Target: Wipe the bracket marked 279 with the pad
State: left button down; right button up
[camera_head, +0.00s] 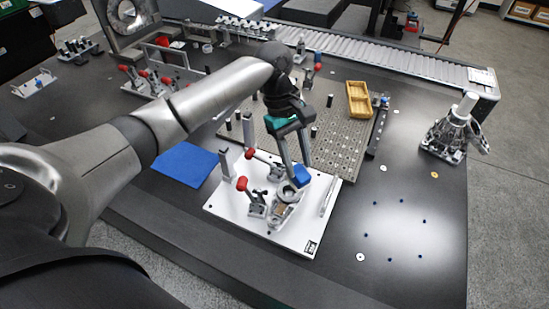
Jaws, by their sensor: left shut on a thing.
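My left gripper (294,162) reaches in from the left and points down over the white fixture plate (225,203). It is shut on a small blue pad (302,177). The pad is at the upper right end of a grey metal bracket (284,209), touching it or just above it; I cannot tell which. The bracket sits on the plate beside toggle clamps with red handles (242,184). A small black-and-white label (310,247) is at the plate's front corner; I cannot read its number. My right gripper is out of view.
A perforated plate (336,142) with a yellow tray (359,99) lies behind the fixture. A blue mat (186,163) lies to its left. A metal casting (455,132) stands at right. A roller conveyor (400,62) runs behind. The dark table at right front is mostly clear.

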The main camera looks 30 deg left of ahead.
pick_arm(q)
jog(key=a+f+n+t+b, duration=0.1)
jog(key=f+n+b, duration=0.1)
jog(key=f+b, duration=0.2)
jog(key=a+f+n+h+b, duration=0.1)
jog(key=a+f+n+b, duration=0.1)
jog(key=f+b, duration=0.2)
jog(key=a+f+n+t+b, duration=0.1)
jog(key=a+f+n+b, duration=0.1)
jog(key=f+b, duration=0.2)
jog(key=shift+a+f+t+h, duration=0.2)
jog(key=shift+f+t+h, duration=0.15)
jog(key=shift+f, duration=0.95)
jog(key=shift+b, duration=0.3)
